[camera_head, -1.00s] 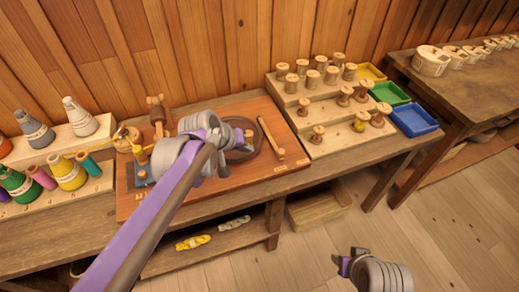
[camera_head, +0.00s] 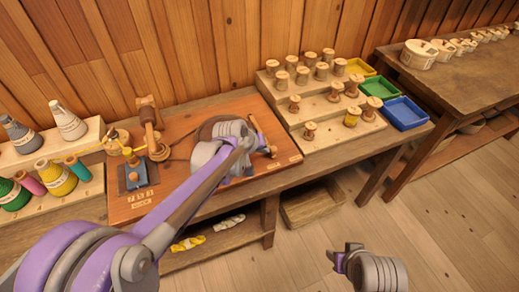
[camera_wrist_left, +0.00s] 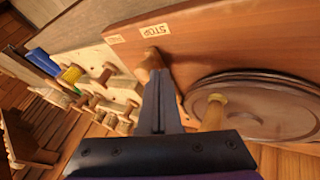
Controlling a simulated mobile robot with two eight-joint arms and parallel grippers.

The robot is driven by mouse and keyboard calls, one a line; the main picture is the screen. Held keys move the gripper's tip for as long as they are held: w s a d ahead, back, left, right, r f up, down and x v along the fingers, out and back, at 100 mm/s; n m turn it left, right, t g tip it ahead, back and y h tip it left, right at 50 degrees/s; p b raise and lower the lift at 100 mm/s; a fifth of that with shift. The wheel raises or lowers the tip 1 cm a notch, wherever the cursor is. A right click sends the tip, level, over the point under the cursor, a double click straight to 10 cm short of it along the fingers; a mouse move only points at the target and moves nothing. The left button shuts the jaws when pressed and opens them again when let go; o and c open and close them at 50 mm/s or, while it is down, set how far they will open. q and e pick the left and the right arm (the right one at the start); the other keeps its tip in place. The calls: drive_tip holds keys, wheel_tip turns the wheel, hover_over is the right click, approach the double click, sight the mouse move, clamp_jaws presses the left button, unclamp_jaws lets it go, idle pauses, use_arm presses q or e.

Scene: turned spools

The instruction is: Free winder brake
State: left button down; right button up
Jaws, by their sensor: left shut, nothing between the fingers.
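The winder board (camera_head: 180,127) is a reddish wooden panel on the bench. In the left wrist view, a wooden brake lever (camera_wrist_left: 148,62) stands by a label reading STOP (camera_wrist_left: 153,30). The brown winder wheel (camera_wrist_left: 275,110) with a wooden crank knob (camera_wrist_left: 214,113) lies to the right there. My left gripper (camera_head: 267,148) is at the lever; it is shut with nothing in it, and its tips (camera_wrist_left: 158,80) are against or very near the lever's end. My wrist hides much of the wheel in the head view. My right gripper (camera_head: 344,257) hangs over the floor; its jaw state is unclear.
A stepped stand of wooden spools (camera_head: 318,105) is right of the board, with yellow, green and blue trays (camera_head: 404,113) beside it. Thread cones (camera_head: 68,122) stand at left. A second table with white tubs (camera_head: 420,52) is at far right.

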use_arm(q)
drive_tip(key=w+d, duration=0.1)
drive_tip(key=d, duration=0.1)
drive_tip(key=w+d, duration=0.1)
drive_tip(key=d, duration=0.1)
drive_tip(key=w+d, duration=0.1)
drive_tip(key=d, duration=0.2)
drive_tip(key=shift+w, duration=0.35)
drive_tip(key=shift+w+d+r, duration=0.15)
drive_tip(key=shift+d, duration=0.05)
